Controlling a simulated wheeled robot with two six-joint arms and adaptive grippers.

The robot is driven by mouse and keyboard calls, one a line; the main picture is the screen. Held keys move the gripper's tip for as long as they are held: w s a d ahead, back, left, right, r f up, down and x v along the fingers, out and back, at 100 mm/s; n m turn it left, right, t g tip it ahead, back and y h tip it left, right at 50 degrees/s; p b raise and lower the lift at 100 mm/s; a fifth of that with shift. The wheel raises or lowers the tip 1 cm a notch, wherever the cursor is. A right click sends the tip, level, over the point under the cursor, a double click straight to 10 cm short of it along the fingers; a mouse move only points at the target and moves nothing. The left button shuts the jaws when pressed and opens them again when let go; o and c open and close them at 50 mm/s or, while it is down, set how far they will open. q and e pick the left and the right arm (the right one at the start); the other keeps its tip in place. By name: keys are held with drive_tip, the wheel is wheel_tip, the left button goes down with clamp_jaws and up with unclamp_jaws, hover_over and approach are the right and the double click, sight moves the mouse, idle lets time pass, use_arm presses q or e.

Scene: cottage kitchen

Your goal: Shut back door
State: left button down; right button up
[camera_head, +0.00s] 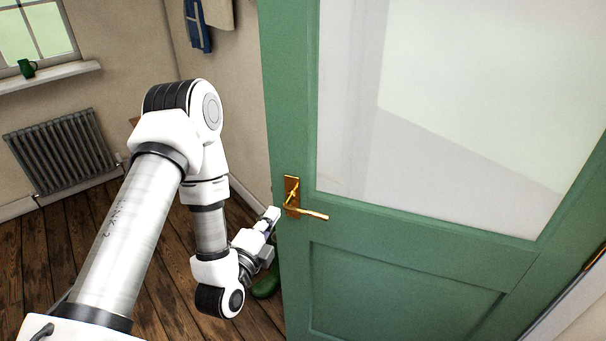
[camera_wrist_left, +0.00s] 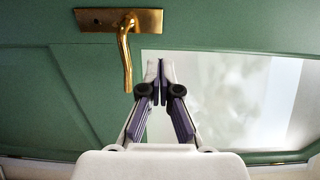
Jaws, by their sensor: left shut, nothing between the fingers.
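The green back door (camera_head: 400,262) with a large frosted glass pane stands ajar on the right of the head view. Its brass handle (camera_head: 306,213) is near the door's left edge. My left gripper (camera_head: 273,216) is shut and empty, just left of the handle at the door's edge. In the left wrist view the closed fingertips (camera_wrist_left: 159,68) point at the door (camera_wrist_left: 90,80), just right of the brass lever (camera_wrist_left: 126,52). I cannot tell whether they touch the door. My right gripper is in neither view.
A radiator (camera_head: 60,152) stands against the left wall below a windowsill with a green mug (camera_head: 27,68). Clothes (camera_head: 197,25) hang on the back wall. A green boot-like object (camera_head: 266,286) is on the wooden floor (camera_head: 165,290), partly hidden by the door.

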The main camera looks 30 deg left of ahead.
sight(295, 176)
use_arm(q)
drive_tip(key=w, duration=0.3)
drive_tip(key=w+a, duration=0.1)
drive_tip(key=w, duration=0.3)
drive_tip(key=w+a+b, duration=0.1)
drive_tip(key=w, duration=0.2)
drive_tip(key=shift+w, duration=0.35)
drive_tip(key=shift+w+a+r, duration=0.15)
drive_tip(key=shift+w, duration=0.6)
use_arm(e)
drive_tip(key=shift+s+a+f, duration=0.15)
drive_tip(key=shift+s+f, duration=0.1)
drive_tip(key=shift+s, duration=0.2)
